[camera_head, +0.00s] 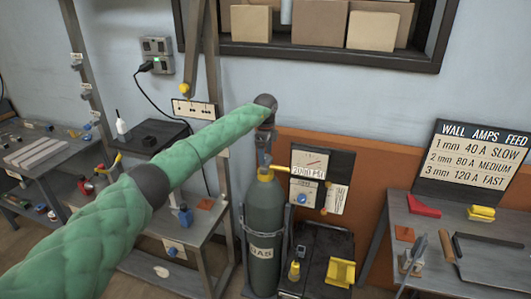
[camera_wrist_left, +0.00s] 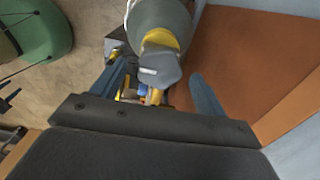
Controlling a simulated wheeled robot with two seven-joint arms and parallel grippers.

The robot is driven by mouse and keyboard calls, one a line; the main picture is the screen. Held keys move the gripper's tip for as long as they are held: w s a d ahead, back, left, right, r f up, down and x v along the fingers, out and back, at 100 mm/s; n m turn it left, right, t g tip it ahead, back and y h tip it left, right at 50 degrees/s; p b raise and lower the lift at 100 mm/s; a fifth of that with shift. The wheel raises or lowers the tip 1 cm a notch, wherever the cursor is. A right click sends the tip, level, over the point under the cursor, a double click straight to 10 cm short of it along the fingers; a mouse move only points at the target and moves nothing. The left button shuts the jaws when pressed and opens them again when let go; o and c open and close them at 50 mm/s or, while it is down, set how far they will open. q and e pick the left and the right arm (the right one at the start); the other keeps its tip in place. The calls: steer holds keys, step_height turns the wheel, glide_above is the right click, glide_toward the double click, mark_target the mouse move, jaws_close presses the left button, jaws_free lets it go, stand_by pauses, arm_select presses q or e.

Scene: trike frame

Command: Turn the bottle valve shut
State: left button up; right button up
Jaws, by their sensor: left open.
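The gas bottle (camera_head: 263,225) stands upright, a dark grey-green cylinder with a "GAS" label and a yellow collar near its top. My left arm, in a green quilted sleeve, reaches over to it, and my left gripper (camera_head: 265,152) is just above the bottle top. In the left wrist view the grey valve knob (camera_wrist_left: 162,68) shows with yellow parts beside it. My left gripper (camera_wrist_left: 157,76) is open there, with a blue-grey finger on each side of the knob and visible gaps. Contact cannot be told. The right gripper is not in view.
A gauge panel (camera_head: 322,165) stands close to the right of the bottle top. A dark cart (camera_head: 325,245) with yellow items is beside the bottle. Benches stand on the left and right, the right one carrying a welding chart sign (camera_head: 475,160).

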arm_select(q)
steer(key=shift+f, duration=0.5)
steer(key=c, duration=1)
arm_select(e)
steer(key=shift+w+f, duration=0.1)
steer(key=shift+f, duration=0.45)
arm_select(q)
steer(key=shift+o, duration=0.2)
